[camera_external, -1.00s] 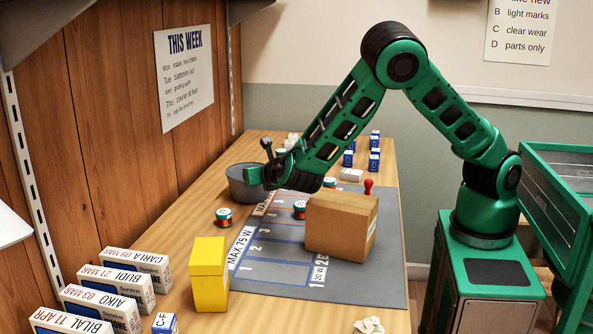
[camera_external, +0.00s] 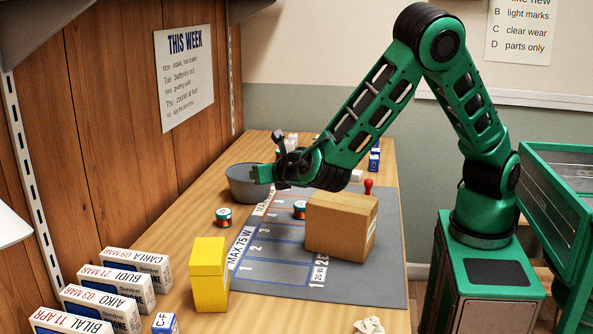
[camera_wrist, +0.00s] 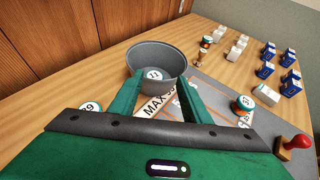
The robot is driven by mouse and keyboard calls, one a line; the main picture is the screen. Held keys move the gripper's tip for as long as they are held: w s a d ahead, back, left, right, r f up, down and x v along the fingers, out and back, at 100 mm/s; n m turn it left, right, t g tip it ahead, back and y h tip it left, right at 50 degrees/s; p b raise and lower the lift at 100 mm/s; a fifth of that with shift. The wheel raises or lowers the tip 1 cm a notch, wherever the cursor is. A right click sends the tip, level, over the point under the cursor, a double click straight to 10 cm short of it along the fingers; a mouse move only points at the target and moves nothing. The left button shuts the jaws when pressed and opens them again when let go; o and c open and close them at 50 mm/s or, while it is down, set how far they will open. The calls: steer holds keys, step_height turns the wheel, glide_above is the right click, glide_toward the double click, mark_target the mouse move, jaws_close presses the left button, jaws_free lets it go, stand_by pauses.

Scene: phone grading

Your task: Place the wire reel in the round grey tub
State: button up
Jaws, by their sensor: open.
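The round grey tub (camera_external: 241,186) stands at the far left of the table, and in the wrist view (camera_wrist: 172,88) it lies just beyond my fingertips. A wire reel with a white label reading 11 (camera_wrist: 153,74) shows inside the tub, label up; its lower part is hidden. My gripper (camera_external: 263,174) is open beside the tub's right side in the outside view. In the wrist view its two green fingers (camera_wrist: 160,90) are spread and nothing is held between them.
Other reels stand on the table (camera_external: 223,218) and grey mat (camera_external: 275,274), one (camera_external: 299,209) near the cardboard box (camera_external: 335,226). A red-handled stamp (camera_wrist: 293,145) stands at right. A yellow box (camera_external: 208,275) is nearer. Blue and white boxes (camera_wrist: 265,70) stand farther back.

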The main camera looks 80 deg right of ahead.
steer(key=s+d+r+m+g+y, duration=0.1)
steer(key=s+d+m+g+y, duration=0.2)
steer(key=s+d+m, duration=0.6)
steer(key=s+d+r+m+g+y, duration=0.1)
steer(key=s+d+m+g+y, duration=0.1)
steer(key=s+d+m+g, duration=0.65)
steer(key=s+a+r+m+t+y, duration=0.1)
steer(key=s+m, duration=0.3)
steer(key=s, duration=0.4)
steer(key=s+a+r+m+t+y, duration=0.1)
steer(key=s+a+r+m+y, duration=0.1)
steer(key=s+m, duration=0.3)
steer(key=s+a+r+m+t+y, duration=0.1)
steer(key=s+a+m+t+y, duration=0.1)
steer(key=s, duration=1)
steer(key=a+m+y, duration=0.1)
steer(key=m, duration=0.1)
steer(key=shift+s+a+r+m, duration=0.15)
steer(key=shift+s+a+m, duration=0.15)
steer(key=shift+s+m, duration=0.1)
